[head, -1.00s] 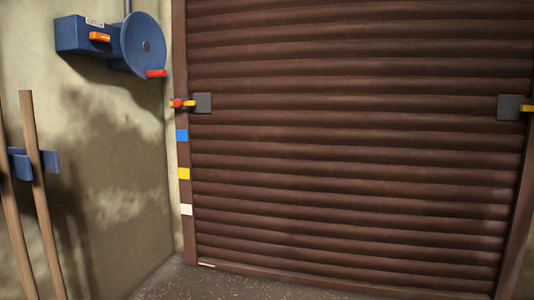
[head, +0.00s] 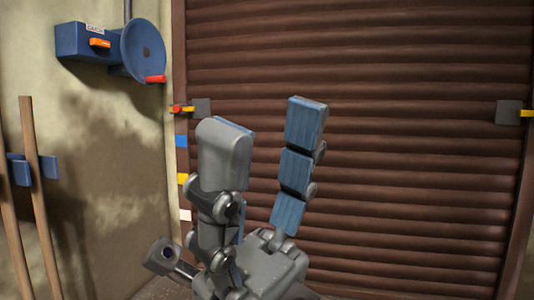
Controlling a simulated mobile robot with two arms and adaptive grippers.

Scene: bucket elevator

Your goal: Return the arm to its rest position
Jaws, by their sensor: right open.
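My right gripper (head: 266,150) is in the lower middle of the head view. It is grey with blue pads on its fingers, and the fingers point up. They stand wide apart with nothing between them, so it is open and empty. It shows in front of the brown slatted shutter (head: 420,150) and hides part of its lower left. I cannot tell how far it is from the shutter. My left gripper is not in view.
A blue winch box (head: 82,42) with a round blue wheel (head: 146,52) is on the left wall. Latches with yellow handles sit at the shutter's left (head: 188,109) and right (head: 526,113) edges. Wooden poles (head: 42,190) stand at the far left in a blue holder.

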